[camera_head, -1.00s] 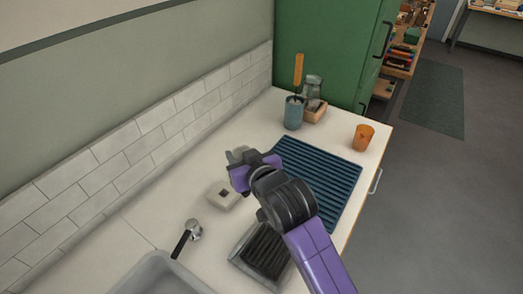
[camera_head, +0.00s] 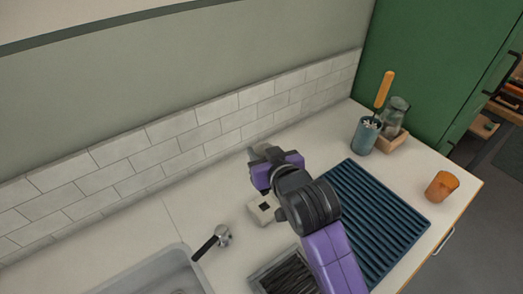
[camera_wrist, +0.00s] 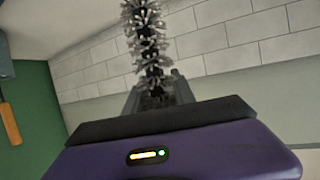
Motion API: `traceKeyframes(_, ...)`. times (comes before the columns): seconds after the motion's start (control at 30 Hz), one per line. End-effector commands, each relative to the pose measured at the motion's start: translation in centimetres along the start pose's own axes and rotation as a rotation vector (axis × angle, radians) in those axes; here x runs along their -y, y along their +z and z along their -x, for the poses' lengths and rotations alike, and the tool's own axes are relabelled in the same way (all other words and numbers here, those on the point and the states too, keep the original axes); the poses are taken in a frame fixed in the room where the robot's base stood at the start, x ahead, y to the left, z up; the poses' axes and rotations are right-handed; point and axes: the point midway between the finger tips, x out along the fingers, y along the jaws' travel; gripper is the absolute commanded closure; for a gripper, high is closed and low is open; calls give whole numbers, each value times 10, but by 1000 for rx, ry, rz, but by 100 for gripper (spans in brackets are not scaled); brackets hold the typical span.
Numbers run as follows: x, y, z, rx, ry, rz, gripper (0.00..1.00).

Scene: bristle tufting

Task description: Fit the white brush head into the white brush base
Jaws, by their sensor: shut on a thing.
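The white brush base (camera_head: 260,210) is a small pale block with a dark square hole, standing on the counter left of the ribbed mat. My arm partly covers its right side. My gripper (camera_head: 262,160) is above and behind the base in the head view. In the wrist view my gripper (camera_wrist: 155,88) is shut on the white brush head (camera_wrist: 147,45), a dark stem ringed with whitish bristles. The brush head extends out beyond the fingertips, apart from the base. Its far end is cut off by the top of the wrist view.
A dark blue ribbed mat (camera_head: 378,222) lies right of my arm. Behind it stand a blue cup (camera_head: 365,136) with an orange-handled tool and a glass jar (camera_head: 395,115). An orange cup (camera_head: 441,187) is at right.

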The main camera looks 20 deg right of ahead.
Motion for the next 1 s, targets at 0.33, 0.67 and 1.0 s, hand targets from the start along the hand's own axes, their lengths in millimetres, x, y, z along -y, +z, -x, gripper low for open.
traceKeyframes(0.33, 0, 29, -12, -1, 1, 0, 100)
traceKeyframes(0.67, 0, 53, -22, 1, 0, 0, 100)
traceKeyframes(1.0, 0, 63, -26, -1, 0, 0, 100)
